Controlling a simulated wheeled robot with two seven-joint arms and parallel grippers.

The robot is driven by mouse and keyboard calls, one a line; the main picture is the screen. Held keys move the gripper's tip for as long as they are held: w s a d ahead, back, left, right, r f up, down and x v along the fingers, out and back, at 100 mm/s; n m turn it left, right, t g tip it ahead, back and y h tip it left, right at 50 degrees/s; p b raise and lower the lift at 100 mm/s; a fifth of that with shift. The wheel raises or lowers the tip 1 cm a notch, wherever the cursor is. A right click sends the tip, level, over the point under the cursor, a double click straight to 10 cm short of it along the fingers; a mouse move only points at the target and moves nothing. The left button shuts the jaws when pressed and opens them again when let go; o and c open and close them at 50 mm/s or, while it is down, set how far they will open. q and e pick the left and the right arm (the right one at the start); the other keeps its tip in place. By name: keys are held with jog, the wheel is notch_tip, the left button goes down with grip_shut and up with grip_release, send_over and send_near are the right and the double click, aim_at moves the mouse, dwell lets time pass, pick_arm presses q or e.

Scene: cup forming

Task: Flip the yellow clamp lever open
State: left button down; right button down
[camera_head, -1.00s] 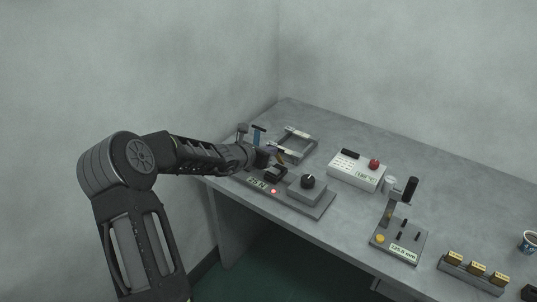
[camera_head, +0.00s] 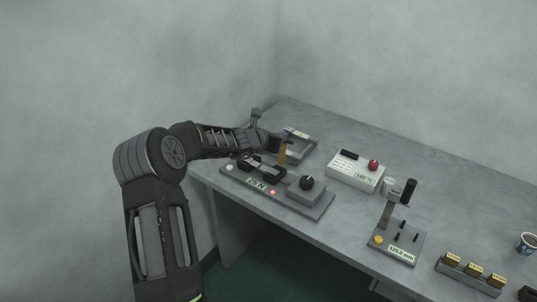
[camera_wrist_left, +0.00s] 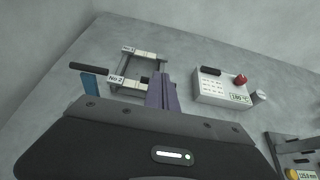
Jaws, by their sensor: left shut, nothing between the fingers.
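My left gripper (camera_head: 285,138) is shut and empty, close by the lever's top end. I cannot tell whether it touches the lever. In the left wrist view the shut fingers (camera_wrist_left: 161,92) point toward the table, and the lever is not visible there. My right gripper is not in view.
Behind the fixture lies a grey frame (camera_wrist_left: 148,56) with No 1 and No 2 labels. A blue post (camera_wrist_left: 90,85) with a black handle is beside it. A white box (camera_head: 351,176) with a red knob stands right. A gauge stand (camera_head: 408,246) is farther right.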

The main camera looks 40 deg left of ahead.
pick_arm(q)
jog(key=shift+w, duration=0.3)
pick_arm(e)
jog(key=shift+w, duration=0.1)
pick_arm(q)
jog(key=shift+r, duration=0.15)
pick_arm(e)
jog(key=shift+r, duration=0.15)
pick_arm(q)
jog(key=shift+r+p, duration=0.7)
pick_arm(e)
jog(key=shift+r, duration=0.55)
